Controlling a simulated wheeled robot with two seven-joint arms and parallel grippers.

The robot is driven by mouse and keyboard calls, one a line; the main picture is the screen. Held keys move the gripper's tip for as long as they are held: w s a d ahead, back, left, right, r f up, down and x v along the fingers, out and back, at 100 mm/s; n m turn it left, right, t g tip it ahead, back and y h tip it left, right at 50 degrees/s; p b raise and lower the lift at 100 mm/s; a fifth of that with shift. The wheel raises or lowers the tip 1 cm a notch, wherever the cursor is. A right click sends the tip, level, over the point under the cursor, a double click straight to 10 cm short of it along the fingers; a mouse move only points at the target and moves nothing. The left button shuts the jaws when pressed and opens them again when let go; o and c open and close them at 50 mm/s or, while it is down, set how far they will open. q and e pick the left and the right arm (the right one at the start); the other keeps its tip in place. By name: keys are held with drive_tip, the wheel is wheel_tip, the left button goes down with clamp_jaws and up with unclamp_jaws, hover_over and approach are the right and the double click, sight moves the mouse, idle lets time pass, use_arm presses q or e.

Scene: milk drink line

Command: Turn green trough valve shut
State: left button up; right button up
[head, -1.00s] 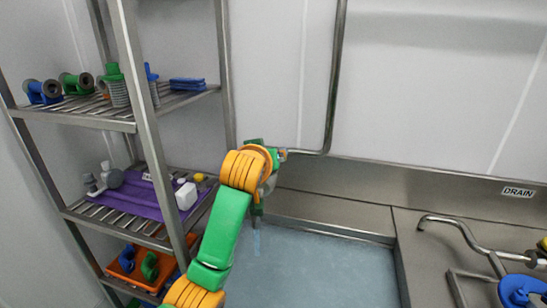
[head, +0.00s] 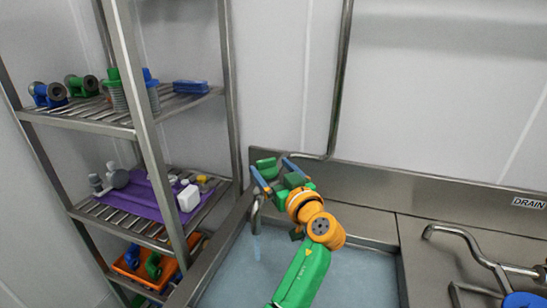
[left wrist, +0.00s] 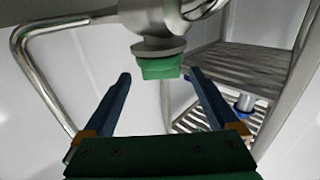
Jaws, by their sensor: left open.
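The green valve handle (head: 265,166) sits at the back left of the water-filled trough (head: 340,278), by the back wall. It also shows in the left wrist view (left wrist: 160,68), under a metal tap body (left wrist: 163,22). A metal spout (head: 256,208) lets a thin stream of water into the trough. My left gripper (head: 270,165) is open, with its two blue fingers on either side of the green handle. In the left wrist view, the handle lies ahead between the fingertips, with gaps on both sides. My right gripper is not in view.
A metal rack (head: 160,193) stands close on the left with coloured fittings, a purple mat (head: 150,200) and an orange tray (head: 130,266). A bent pipe (head: 465,238) and blue part (head: 522,300) are at the right, below a DRAIN label (head: 529,203). A vertical pipe runs up the wall.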

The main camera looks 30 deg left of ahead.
sight(267, 164)
use_arm(q)
drive_tip(key=x, duration=0.3)
drive_tip(key=shift+a+p, duration=0.35)
drive_tip(key=shift+a, duration=0.05)
drive_tip(key=shift+w+d, duration=0.1)
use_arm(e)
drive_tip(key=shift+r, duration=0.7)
use_arm(q)
drive_tip(key=shift+c, duration=1.1)
drive_tip(key=c, duration=1.2)
drive_tip(key=shift+o, duration=0.2)
